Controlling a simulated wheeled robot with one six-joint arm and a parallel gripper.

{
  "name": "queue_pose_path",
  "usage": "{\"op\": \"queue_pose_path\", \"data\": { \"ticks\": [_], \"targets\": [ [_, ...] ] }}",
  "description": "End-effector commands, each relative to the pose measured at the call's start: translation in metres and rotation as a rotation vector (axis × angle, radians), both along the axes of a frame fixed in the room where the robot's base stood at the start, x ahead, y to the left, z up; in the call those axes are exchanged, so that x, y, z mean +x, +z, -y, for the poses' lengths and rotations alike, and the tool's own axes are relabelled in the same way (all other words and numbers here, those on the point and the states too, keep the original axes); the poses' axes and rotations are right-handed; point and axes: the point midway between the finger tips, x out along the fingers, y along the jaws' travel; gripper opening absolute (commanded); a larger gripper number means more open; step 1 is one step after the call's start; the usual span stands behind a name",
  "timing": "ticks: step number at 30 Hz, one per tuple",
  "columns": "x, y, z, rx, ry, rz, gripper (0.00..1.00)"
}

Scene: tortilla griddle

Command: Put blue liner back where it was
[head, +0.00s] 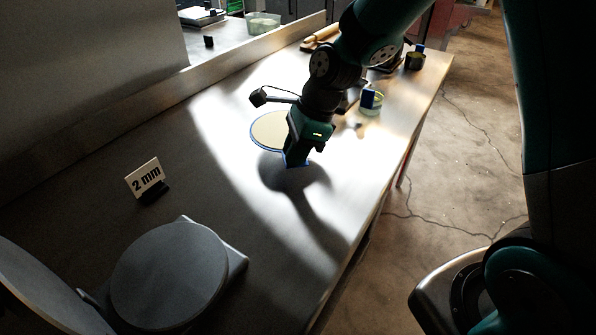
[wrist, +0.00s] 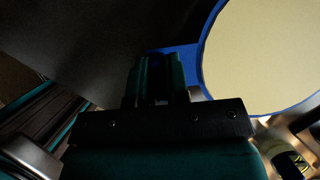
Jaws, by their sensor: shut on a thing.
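The blue liner (head: 268,131) is a round cream sheet with a blue rim and a blue tab. In the head view it is left of and behind my gripper (head: 298,163), which covers part of it. In the wrist view the liner (wrist: 265,55) fills the upper right, and its blue tab reaches between the fingers of my gripper (wrist: 160,72). My gripper is shut on that tab. A dark shadow lies on the table below the liner and gripper, and they look raised above the surface.
A grey press with a round plate (head: 170,274) stands open at the front left. A "2 mm" sign (head: 145,178) stands behind it. A small container with a blue item (head: 370,101) and a dark jar (head: 414,60) are at the back right. The mid-table is clear.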

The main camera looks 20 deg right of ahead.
Motion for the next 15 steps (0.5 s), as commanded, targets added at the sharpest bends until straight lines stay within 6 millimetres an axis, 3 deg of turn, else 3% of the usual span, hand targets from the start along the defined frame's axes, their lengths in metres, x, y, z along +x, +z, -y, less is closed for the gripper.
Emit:
{"op": "queue_pose_path", "data": {
  "ticks": [15],
  "targets": [
    [0.0, -0.058, 0.002, -0.001, -0.003, -0.001, 0.0]
  ]
}}
